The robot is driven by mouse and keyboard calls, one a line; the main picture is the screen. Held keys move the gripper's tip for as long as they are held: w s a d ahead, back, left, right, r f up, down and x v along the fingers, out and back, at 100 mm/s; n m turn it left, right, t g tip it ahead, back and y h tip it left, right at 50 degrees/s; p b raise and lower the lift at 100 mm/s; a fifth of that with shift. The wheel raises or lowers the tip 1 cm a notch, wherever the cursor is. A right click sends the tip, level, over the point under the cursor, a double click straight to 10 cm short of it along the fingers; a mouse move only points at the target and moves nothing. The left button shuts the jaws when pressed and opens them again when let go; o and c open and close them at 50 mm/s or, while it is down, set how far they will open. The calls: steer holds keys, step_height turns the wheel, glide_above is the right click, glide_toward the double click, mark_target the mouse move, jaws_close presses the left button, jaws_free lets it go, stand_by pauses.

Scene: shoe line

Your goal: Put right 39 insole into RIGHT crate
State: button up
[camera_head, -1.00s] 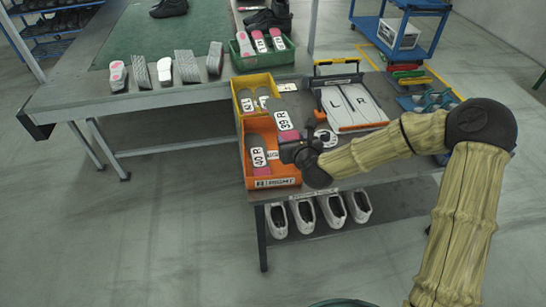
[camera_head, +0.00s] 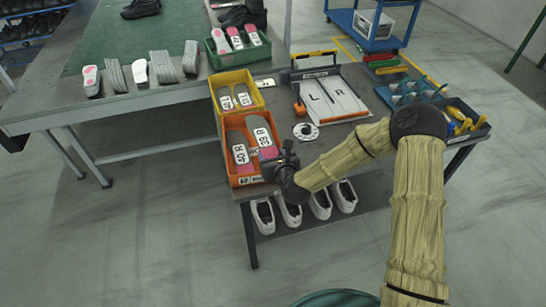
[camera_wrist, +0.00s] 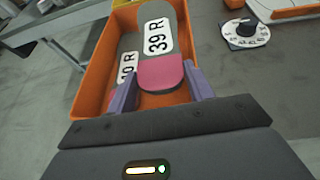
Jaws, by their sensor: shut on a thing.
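The right 39 insole (camera_head: 261,134), grey with a pink heel and a white "39 R" label, is over the orange RIGHT crate (camera_head: 247,180). In the wrist view the insole (camera_wrist: 160,74) has its pink heel between the two purple fingers of my gripper (camera_wrist: 160,90), which is shut on it. It lies beside the 40 R insole (camera_head: 238,150) inside the crate's outline; whether it touches the crate floor I cannot tell. In the head view my gripper (camera_head: 284,160) is at the crate's right front side, its fingers partly hidden.
A yellow crate (camera_head: 233,78) with insoles stands directly behind. A black and white dial (camera_head: 306,131) and an L/R board (camera_head: 327,95) lie to the right. White shoes (camera_head: 320,204) stand on the lower shelf. A green crate (camera_head: 232,59) is farther back.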

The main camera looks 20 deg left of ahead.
steer(key=shift+w+d+f, duration=0.1)
steer(key=shift+f, duration=0.15)
steer(key=shift+f+b, duration=0.35)
steer(key=shift+f, duration=0.05)
steer(key=shift+f, duration=0.25)
steer(key=o, duration=0.7)
steer(key=shift+r, duration=0.1)
steer(key=shift+r, duration=0.25)
steer(key=v, duration=1.2)
steer(key=shift+d+r, duration=0.1)
steer(key=shift+r, duration=0.15)
